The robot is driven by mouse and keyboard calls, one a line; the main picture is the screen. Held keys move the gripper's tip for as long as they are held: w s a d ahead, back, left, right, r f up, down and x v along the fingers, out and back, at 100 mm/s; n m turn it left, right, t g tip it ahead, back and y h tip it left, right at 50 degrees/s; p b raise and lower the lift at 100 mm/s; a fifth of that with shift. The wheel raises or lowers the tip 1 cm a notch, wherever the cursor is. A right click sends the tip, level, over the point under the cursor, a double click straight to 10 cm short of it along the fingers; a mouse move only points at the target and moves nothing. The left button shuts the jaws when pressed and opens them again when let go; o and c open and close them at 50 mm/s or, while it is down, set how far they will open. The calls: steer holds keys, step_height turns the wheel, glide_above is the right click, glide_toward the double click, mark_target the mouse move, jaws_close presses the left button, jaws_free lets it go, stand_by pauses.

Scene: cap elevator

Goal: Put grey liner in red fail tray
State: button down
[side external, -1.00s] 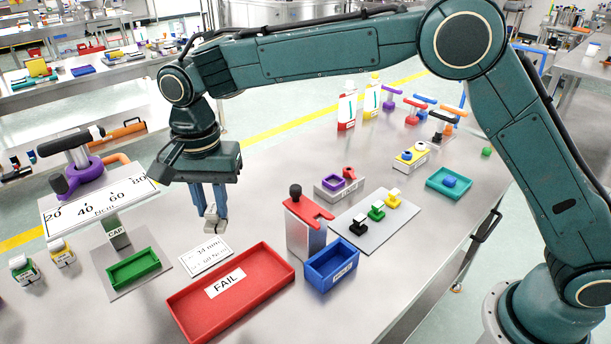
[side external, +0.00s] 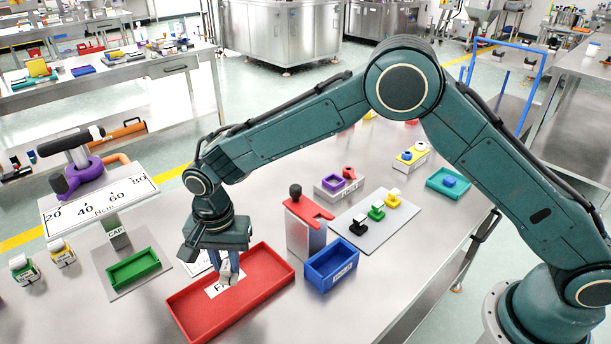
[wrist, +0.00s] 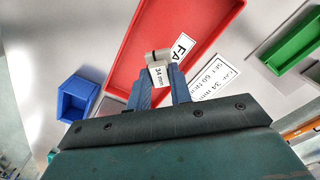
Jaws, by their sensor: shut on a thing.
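The grey liner (side external: 228,279) is a small pale grey piece, with a "34 mm" label facing the wrist camera (wrist: 158,75). My gripper (side external: 231,270) is shut on it, with its blue fingers on either side, also seen in the wrist view (wrist: 161,88). The red fail tray (side external: 192,312) lies on the table under the gripper; its wall and floor also show in the wrist view (wrist: 165,25). The liner is over the tray, in front of the white FAIL label, and hides part of it. I cannot tell whether it touches the tray floor.
A blue bin (side external: 332,265) and a grey block with a red top (side external: 306,238) stand right of the tray. A green tray (side external: 134,269) and a gauge stand (side external: 100,207) are on the left. A white printed card (wrist: 218,84) lies beside the red tray.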

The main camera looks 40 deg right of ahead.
mark_target(226, 265)
steer(key=shift+f, duration=0.1)
steer(key=shift+f, duration=2.05)
steer(key=shift+f, duration=0.1)
steer(key=c, duration=1.3)
jaws_free()
steer(key=shift+o, duration=0.2)
step_height(226, 265, up, 12)
steer(key=shift+r, duration=0.1)
